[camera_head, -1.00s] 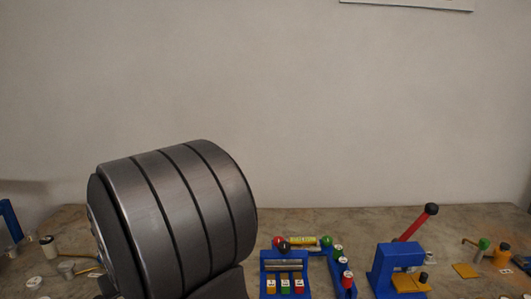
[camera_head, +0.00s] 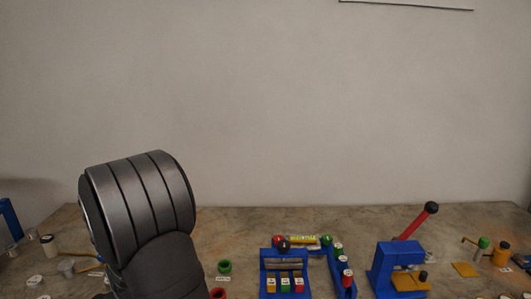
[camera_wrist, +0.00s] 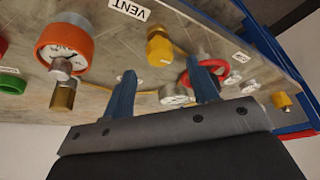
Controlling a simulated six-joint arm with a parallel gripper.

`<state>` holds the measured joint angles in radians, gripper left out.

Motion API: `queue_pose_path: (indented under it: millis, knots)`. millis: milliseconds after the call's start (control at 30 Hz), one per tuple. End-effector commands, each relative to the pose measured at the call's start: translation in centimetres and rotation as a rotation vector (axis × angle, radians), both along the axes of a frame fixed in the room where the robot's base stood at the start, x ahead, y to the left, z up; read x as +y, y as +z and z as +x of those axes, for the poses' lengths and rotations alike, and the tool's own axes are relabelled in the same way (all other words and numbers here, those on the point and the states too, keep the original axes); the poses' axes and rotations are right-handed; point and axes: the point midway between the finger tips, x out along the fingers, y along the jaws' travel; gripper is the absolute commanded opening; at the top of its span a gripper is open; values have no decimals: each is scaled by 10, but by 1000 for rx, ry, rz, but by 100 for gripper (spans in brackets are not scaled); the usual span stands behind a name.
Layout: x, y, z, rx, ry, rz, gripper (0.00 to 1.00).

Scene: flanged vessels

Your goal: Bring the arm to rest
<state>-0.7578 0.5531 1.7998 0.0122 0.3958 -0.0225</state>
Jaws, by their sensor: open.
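My gripper (camera_wrist: 163,92) shows in the wrist view as two blue fingers, spread apart with nothing between them. The worktop with its fittings lies beyond the fingertips, at a tilt. In the head view a large dark grey banded part of my own arm stands at the left, and it hides part of the worktop. My gripper's fingers do not show in the head view.
A blue rack (camera_head: 284,268) with coloured pieces stands at the middle front. A blue press with a red lever (camera_head: 412,225) is to its right. Green (camera_head: 225,267) and red (camera_head: 218,293) rings lie beside my arm. The wrist view shows an orange-rimmed fitting (camera_wrist: 63,42) and a red ring (camera_wrist: 207,73).

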Motion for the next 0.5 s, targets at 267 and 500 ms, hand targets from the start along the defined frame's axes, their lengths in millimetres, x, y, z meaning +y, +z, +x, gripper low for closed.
queue_pose_path:
  millis: [267, 500]
  knots:
    - [11, -40, 11, 2, 0, -2, 54]
    - [11, -41, 13, 1, 74, 1, 54]
